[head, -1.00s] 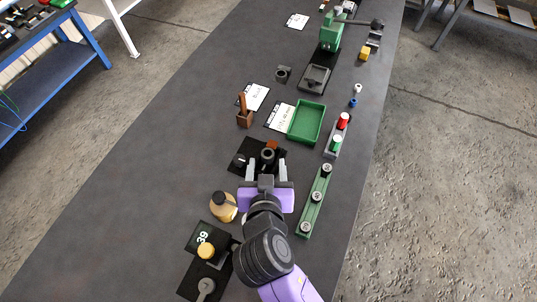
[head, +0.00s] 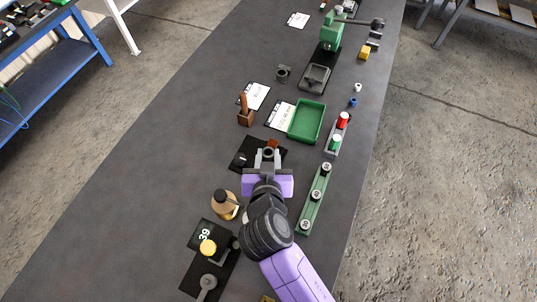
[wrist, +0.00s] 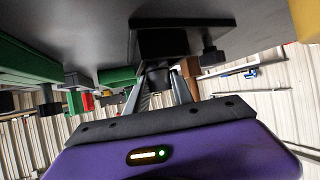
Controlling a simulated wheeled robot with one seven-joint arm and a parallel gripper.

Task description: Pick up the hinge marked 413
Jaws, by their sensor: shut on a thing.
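My gripper (head: 268,155) is over a black plate (head: 241,152) in the middle of the bench. Its two fingers are closed in on a small dark grey part (head: 269,152), seen between the fingertips. In the wrist view my gripper (wrist: 160,85) shows its fingers on either side of a dark part (wrist: 158,77) close to a black block. The number 413 cannot be read in either view, so I cannot tell by marking that this is the hinge. The part's lower portion is hidden. I cannot tell whether it touches the plate.
A brown block (head: 272,144) is just behind the fingertips. A green tray (head: 305,121) and a green rail with black knobs (head: 315,198) stand to the right. The bench's left side is clear.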

